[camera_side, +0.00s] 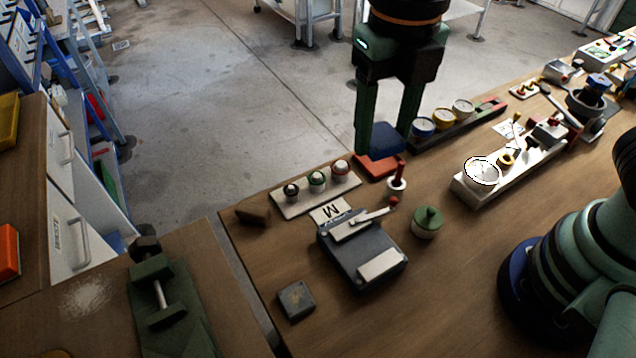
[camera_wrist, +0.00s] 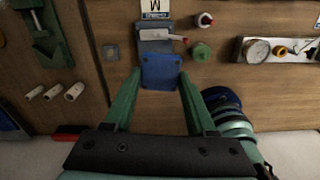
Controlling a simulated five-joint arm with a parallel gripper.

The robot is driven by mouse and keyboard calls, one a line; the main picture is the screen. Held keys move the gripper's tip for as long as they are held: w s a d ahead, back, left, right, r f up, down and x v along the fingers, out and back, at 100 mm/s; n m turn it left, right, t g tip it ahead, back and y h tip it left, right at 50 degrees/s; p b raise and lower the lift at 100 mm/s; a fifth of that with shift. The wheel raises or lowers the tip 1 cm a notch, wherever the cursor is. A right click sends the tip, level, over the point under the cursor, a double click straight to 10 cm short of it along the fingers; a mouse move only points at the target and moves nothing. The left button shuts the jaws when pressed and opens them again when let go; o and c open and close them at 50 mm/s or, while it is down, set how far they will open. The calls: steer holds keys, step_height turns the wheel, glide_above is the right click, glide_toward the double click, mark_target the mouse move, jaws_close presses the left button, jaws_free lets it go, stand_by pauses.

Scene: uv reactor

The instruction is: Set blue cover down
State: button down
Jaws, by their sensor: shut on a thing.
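The blue cover (camera_side: 388,141) is a flat blue plate between the two green fingers of my gripper (camera_side: 384,146). My gripper is shut on it. In the wrist view, the blue cover (camera_wrist: 161,73) sits between the fingertips of my gripper (camera_wrist: 160,80) and hides what lies directly beneath it. In the side view it appears raised above the table, with a red-orange block (camera_side: 374,168) showing just below it. A grey box (camera_side: 362,252) with a lever and a light plate stands nearer the camera; it also shows in the wrist view (camera_wrist: 154,44).
A red-topped post (camera_side: 397,181) and a green-knobbed jar (camera_side: 427,222) stand near the grey box. A rack of small round pieces (camera_side: 316,189) is left of my gripper, and a gauge board (camera_side: 483,174) is right. A small grey block (camera_side: 295,299) lies near the table edge.

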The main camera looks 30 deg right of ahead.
steer(key=w+d+f+m, duration=0.1)
steer(key=w+d+m, duration=0.3)
steer(key=w+d, duration=0.35)
steer(key=m, duration=0.4)
glide_above(378, 163)
steer(key=f, duration=0.1)
step_height(378, 163, down, 20)
steer(key=shift+f, duration=0.1)
steer(key=shift+f, duration=0.15)
steer(key=c, duration=0.5)
jaws_free()
